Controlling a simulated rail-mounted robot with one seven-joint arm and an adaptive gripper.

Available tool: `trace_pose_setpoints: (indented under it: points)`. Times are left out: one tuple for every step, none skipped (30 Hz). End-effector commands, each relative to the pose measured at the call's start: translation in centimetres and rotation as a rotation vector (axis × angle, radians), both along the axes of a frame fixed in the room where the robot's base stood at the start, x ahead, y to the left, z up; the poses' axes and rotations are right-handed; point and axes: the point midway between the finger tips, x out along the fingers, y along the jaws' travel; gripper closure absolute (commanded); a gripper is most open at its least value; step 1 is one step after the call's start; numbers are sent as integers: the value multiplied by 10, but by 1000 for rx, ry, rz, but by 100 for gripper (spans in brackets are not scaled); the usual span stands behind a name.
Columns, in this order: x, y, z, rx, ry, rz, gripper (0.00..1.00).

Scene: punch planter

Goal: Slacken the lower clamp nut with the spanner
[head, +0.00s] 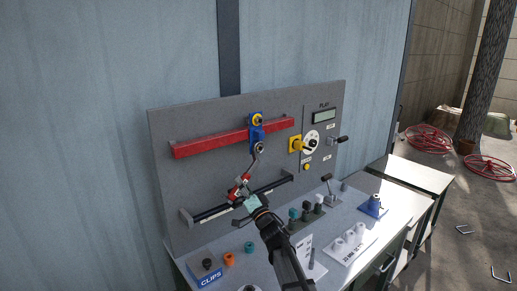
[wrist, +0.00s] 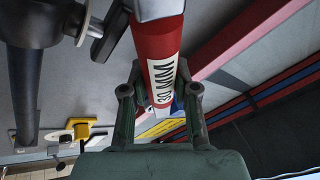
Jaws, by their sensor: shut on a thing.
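The spanner has a red handle (head: 240,187) and a grey shank rising to a ring-like end at the lower clamp nut (head: 259,148). The blue clamp (head: 256,134) sits on the red rail (head: 205,143), with a yellow upper fitting (head: 257,120). The spanner end overlaps the lower nut; I cannot tell if it is fully seated. My gripper (head: 247,201) is shut on the red handle, below the clamp. The nut cannot be made out there.
A dark lower bar (head: 211,212) runs across the grey panel (head: 185,180) behind my gripper. A yellow block (head: 295,144) and white dial (head: 311,142) are to the right. The bench holds a blue CLIPS tray (head: 208,279), coloured caps, a white block (head: 350,245) and a blue fixture (head: 374,206).

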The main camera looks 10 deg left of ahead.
Motion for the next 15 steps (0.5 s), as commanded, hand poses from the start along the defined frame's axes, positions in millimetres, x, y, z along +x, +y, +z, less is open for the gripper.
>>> trace_pose_setpoints:
  points:
    - [-1, -1, 1, 0, -2, 1, 100]
    - [-1, -1, 1, 0, -2, 1, 100]
    - [-2, -2, 1, 0, -2, 1, 100]
    - [-3, -2, 1, 0, -2, 1, 100]
    - [-3, -3, 1, 0, -2, 1, 100]
    - [-4, -4, 1, 0, -2, 1, 100]
    - [-5, -5, 1, 0, -2, 1, 100]
    - [-6, -7, 1, 0, -1, 0, 100]
    - [-8, -8, 1, 0, -1, 0, 100]
    - [-9, -9, 1, 0, -1, 0, 100]
    - [-10, -10, 1, 0, -1, 0, 100]
    - [-11, -11, 1, 0, -1, 0, 100]
    - [-12, -12, 1, 0, -1, 0, 100]
    - [-13, -13, 1, 0, -1, 0, 100]
    - [-14, -14, 1, 0, -1, 0, 100]
